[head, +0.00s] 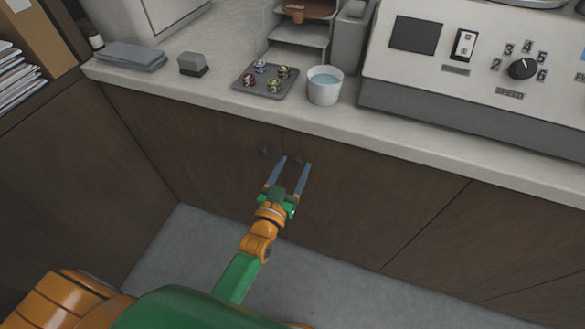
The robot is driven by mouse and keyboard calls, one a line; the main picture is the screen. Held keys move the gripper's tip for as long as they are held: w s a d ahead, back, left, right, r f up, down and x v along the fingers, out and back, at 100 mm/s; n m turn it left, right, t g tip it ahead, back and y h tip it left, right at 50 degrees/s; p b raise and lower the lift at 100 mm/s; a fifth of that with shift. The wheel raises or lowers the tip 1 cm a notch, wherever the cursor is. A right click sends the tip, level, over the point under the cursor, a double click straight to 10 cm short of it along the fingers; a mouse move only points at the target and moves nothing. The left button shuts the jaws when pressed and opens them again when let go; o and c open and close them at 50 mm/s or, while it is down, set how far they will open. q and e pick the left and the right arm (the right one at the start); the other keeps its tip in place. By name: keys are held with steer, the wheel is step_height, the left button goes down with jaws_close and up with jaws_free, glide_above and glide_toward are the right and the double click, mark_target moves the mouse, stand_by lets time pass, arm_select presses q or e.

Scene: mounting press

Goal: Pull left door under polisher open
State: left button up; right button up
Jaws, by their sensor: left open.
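The dark wood cabinet front runs under the counter, below the polisher (450,75) with its dial and switch. The door (370,185) that starts at the seam near the middle and runs right, partly under the polisher, looks closed. Its small dark knob (298,158) is near its upper left corner. My left gripper (295,162) is open, its two blue-grey fingertips close to this knob, one to each side in the picture. I cannot tell whether they touch it or how deep they reach. My right gripper is not in view.
The neighbouring door (190,135) on the left has its own knob (263,150), just left of my fingers. The light counter edge (200,108) overhangs above. A white cup (324,86) and a grey tray (253,87) with several small round pieces stand near the edge. The grey floor is clear.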

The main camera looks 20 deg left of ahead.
arm_select(q)
jaws_close()
steer(key=shift+s+r, duration=0.1)
stand_by(1.3)
